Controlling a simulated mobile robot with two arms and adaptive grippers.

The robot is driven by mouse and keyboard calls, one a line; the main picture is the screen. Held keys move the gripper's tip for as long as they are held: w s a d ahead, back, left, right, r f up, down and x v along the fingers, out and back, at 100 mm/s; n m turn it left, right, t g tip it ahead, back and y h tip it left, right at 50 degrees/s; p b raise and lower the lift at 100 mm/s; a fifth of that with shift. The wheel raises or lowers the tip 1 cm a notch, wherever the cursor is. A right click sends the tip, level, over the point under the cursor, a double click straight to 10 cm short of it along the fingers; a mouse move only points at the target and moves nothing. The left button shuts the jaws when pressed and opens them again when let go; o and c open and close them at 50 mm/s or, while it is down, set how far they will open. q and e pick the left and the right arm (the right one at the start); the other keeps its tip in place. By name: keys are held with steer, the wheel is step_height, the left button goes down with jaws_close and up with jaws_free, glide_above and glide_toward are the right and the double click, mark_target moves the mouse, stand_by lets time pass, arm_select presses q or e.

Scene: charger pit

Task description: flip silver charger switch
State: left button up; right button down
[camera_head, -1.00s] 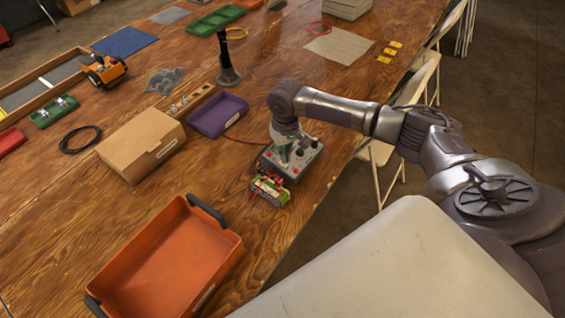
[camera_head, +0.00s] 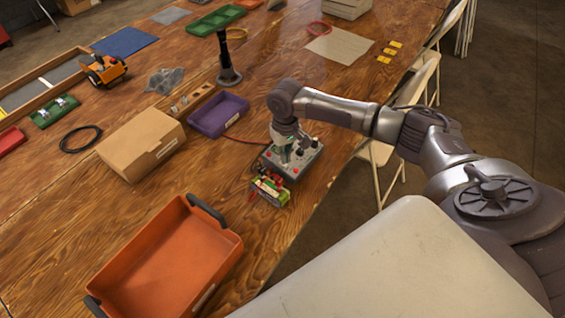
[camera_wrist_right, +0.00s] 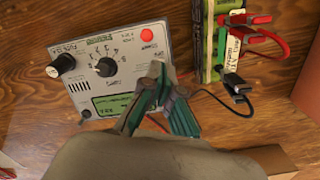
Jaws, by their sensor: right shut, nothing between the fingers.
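The silver charger (camera_head: 312,154) sits on the wooden table near its right edge. In the right wrist view its face (camera_wrist_right: 125,55) shows black knobs, a red button (camera_wrist_right: 147,34), a green display and printed labels. My right gripper (camera_head: 288,160) is over the charger's left part; in the wrist view its shut, empty fingertips (camera_wrist_right: 160,72) are at the panel's edge side below the red button. I cannot tell whether they touch the panel. The switch is not clearly visible and may be hidden by the fingers. My left gripper is out of view.
A green battery pack (camera_head: 268,191) with red and black leads lies just in front of the charger. An orange tray (camera_head: 215,240), a cardboard box (camera_head: 140,145) and a purple tray (camera_head: 218,114) stand to the left. Table space between the orange tray and battery is clear.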

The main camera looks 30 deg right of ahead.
mark_target(285, 165)
steer(key=shift+s+f+b, duration=0.1)
steer(key=shift+f+b, duration=0.25)
steer(key=shift+f, duration=0.9)
stand_by(0.4)
steer(key=shift+r+p, duration=0.9)
steer(key=shift+p, duration=0.3)
step_height(285, 165, up, 5)
steer(key=p, duration=0.6)
steer(key=shift+r, duration=0.15)
